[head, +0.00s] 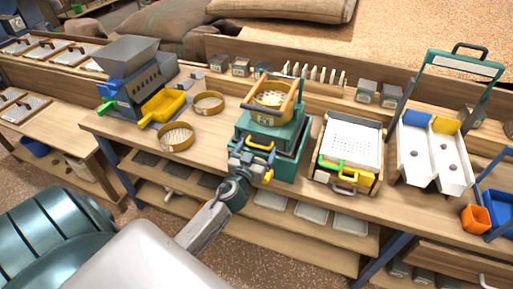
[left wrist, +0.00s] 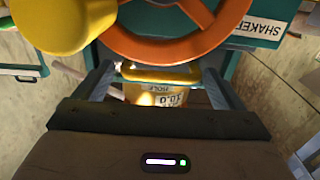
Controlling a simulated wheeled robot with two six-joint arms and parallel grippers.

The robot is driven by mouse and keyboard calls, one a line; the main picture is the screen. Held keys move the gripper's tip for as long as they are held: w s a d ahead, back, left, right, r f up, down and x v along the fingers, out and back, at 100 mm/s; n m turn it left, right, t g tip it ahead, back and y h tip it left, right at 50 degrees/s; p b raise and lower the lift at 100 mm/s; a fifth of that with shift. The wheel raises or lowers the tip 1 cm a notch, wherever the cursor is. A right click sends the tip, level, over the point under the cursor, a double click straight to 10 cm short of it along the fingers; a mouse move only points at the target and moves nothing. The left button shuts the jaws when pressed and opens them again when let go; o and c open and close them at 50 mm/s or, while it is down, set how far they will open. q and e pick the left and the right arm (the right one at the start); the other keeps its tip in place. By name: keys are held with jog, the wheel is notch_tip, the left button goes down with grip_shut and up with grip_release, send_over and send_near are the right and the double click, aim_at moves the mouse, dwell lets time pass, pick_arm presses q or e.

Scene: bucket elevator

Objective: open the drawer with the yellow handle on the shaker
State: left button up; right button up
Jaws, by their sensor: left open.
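The shaker (head: 297,139) is a teal machine in the middle of the bench, with a round sieve (head: 271,98) on top. Its SHAKER label (left wrist: 262,27) shows in the left wrist view. My left gripper (head: 264,160) is at the shaker's front and partly covers it. In the left wrist view its two fingers (left wrist: 160,88) are open, on either side of a yellow piece (left wrist: 158,76) with a printed label below it. I cannot tell whether the fingers touch this piece. An orange ring (left wrist: 150,52) and a yellow knob (left wrist: 62,22) are close above. My right gripper is not in view.
Left of the shaker are two loose sieves (head: 177,137) and a grey hopper (head: 124,52) machine with a yellow tray (head: 163,104). Right of it is a perforated tray unit (head: 352,145) with green and yellow handles. A shelf (head: 294,236) runs below the bench.

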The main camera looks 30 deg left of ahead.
pick_arm(q)
jog(key=shift+s, duration=0.1)
jog(key=c, duration=1.1)
jog(key=shift+s+f+b, duration=0.2)
jog(key=shift+s+b, duration=0.1)
jog(key=shift+b, duration=0.05)
jog(key=b+v, duration=0.5)
jog(key=v, duration=0.5)
jog(key=shift+s+d+r, duration=0.2)
jog(key=shift+s+d, duration=0.05)
jog(key=shift+s, duration=0.05)
jog(key=o, duration=0.9)
jog(key=shift+o, duration=1)
